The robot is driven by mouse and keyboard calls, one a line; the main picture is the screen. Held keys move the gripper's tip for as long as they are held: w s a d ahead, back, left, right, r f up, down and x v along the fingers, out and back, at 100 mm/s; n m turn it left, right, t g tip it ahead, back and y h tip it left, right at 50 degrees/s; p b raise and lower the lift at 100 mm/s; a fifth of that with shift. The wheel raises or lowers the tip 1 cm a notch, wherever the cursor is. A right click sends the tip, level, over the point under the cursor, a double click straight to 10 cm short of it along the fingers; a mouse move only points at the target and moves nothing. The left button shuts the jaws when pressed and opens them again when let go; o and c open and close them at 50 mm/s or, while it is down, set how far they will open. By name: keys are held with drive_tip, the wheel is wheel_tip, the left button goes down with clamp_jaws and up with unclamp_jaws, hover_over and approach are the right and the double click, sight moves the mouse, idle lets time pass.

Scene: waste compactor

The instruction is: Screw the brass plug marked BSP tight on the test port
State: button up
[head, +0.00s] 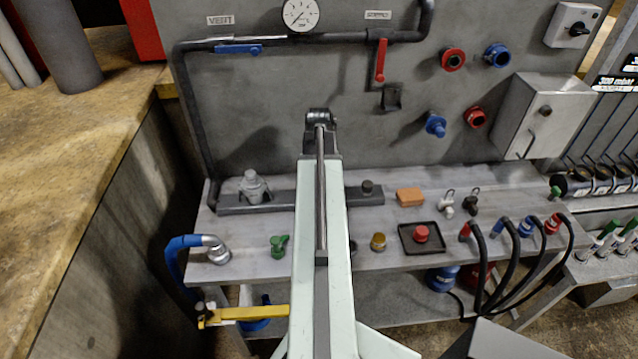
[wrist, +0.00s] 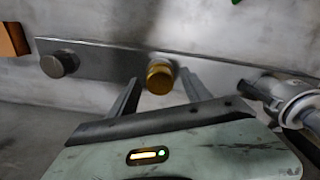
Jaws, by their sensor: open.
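In the wrist view a brass plug (wrist: 160,79) stands at the middle of a flat grey metal bar (wrist: 105,62), with a grey collar showing behind it. No marking is readable, and how tightly it sits cannot be told. My gripper (wrist: 161,78) is open, its two fingers on either side of this plug with gaps visible. In the head view my arm hides this plug and my gripper. The bar (head: 285,198) shows on both sides of my arm. Another brass-coloured plug (head: 378,242) stands on the bench, its marking unreadable.
A dark plug (wrist: 60,64) and a grey fitting (wrist: 293,98) flank the brass plug on the bar. On the bench (head: 340,262) are an orange block (head: 410,197), a black tray (head: 408,246) with a red cap, and a green valve (head: 279,246). A wall panel stands behind.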

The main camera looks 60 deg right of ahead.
drive_tip(key=n, duration=0.5)
drive_tip(key=shift+n, duration=0.4)
drive_tip(key=n, duration=0.5)
drive_tip(key=shift+n, duration=0.3)
clamp_jaws()
drive_tip(key=c, duration=1)
unclamp_jaws()
clamp_jaws()
drive_tip(key=m, duration=0.3)
drive_tip(key=shift+m, duration=1.2)
drive_tip(key=m, duration=0.5)
